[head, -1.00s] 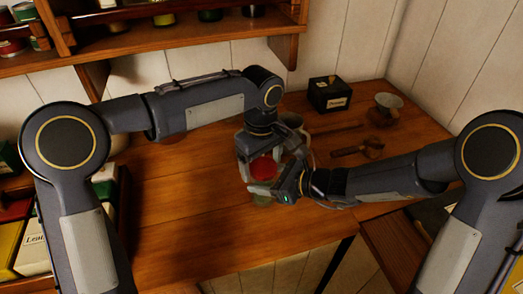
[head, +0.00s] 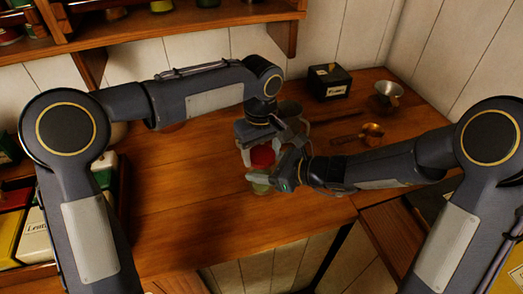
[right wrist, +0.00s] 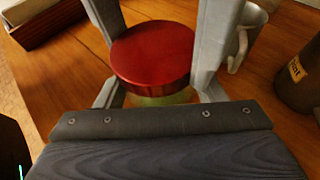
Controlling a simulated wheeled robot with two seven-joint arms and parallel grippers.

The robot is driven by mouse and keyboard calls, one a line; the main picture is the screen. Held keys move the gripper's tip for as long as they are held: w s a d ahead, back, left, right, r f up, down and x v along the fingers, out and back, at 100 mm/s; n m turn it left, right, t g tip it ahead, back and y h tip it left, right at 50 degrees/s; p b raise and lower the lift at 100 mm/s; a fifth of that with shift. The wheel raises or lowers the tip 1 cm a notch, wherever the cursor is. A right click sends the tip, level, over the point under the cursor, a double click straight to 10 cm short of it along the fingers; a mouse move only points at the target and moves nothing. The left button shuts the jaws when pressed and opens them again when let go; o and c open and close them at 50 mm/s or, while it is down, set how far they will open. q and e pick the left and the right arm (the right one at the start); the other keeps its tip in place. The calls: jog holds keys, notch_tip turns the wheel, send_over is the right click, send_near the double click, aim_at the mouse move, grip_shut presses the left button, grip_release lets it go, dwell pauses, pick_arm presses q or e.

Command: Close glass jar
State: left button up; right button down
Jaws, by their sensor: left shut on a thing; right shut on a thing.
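The red lid (head: 262,157) is between the fingers of my left gripper (head: 261,160), which reaches down from above and is shut on it. In the right wrist view the round red lid (right wrist: 152,52) lies flat, with the left gripper's grey fingers on both sides. The greenish glass jar (head: 261,188) stands right under the lid, mostly hidden. A strip of the jar (right wrist: 160,98) shows below the lid in the right wrist view. My right gripper (head: 272,180) comes in low from the right, shut around the jar. I cannot tell whether the lid is seated.
A grey mug (head: 291,108) stands close behind the grippers; its handle shows in the right wrist view (right wrist: 238,50). The wooden counter (head: 185,215) is clear at front left.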

pick_arm(q)
jog(key=m, duration=0.7)
jog(key=shift+a+m, duration=0.25)
jog(key=shift+m, duration=0.05)
jog(key=m, duration=0.4)
jog(key=shift+f+m, duration=0.1)
jog(key=shift+m, duration=0.2)
jog(key=m, duration=0.7)
jog(key=shift+w+m, duration=0.15)
jog(key=shift+m, duration=0.15)
jog(key=m, duration=1.2)
jog(key=shift+f+m, duration=0.1)
jog(key=shift+m, duration=0.3)
jog(key=m, duration=0.5)
jog(key=shift+d, duration=0.1)
jog(key=m, duration=0.4)
jog(key=shift+d+m, duration=0.1)
jog(key=shift+m, duration=0.3)
